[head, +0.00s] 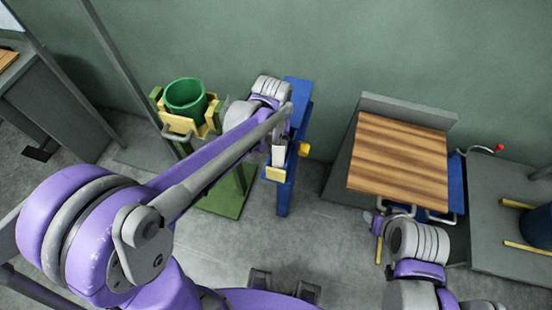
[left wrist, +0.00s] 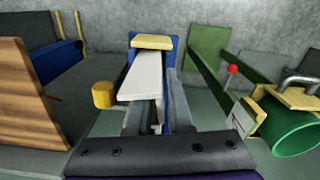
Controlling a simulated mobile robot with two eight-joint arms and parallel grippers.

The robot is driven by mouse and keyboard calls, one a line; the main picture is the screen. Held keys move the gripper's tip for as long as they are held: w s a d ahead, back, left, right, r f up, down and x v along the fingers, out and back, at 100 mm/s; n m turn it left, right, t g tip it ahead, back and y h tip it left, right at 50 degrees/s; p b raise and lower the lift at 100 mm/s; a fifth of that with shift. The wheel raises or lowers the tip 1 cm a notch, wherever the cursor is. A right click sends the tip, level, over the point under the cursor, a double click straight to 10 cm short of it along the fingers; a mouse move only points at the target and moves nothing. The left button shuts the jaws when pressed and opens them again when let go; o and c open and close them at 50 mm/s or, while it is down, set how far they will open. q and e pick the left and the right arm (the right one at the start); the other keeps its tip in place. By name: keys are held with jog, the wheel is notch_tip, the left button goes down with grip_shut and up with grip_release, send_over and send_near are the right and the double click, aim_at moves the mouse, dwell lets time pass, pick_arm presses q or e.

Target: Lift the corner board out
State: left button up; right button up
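A pale, whitish board (left wrist: 142,78) stands against a blue post, with a yellow block (left wrist: 152,41) at its far end; I take it for the corner board. In the head view the board (head: 278,155) shows just below my left gripper (head: 281,136). The blue post (head: 299,97) is partly hidden by my left arm. In the left wrist view my left gripper's fingers (left wrist: 160,122) reach up to the board's near end. Whether they grip it is not clear. My right gripper (head: 378,228) is at the lower right near a metal handle, small and partly hidden.
A yellow knob (head: 304,149) sticks out beside the blue post. A green bucket (head: 185,95) sits in a yellow holder to the left. A wood-topped bench (head: 398,158) stands to the right, with a red-tipped lever (head: 499,148) beyond. Grey floor (head: 300,232) between is open.

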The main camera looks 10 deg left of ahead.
pick_arm(q)
grip_shut()
jog(key=shift+r+p, duration=1.4)
jog(key=shift+r, duration=1.45)
jog(key=shift+r+p, duration=0.7)
jog(key=shift+r, duration=2.45)
pick_arm(e)
jog(key=w+r, duration=0.3)
jog(key=r, duration=0.4)
jog(key=shift+w+t, duration=0.25)
jog(key=shift+t, duration=0.15)
jog(key=shift+f, duration=0.1)
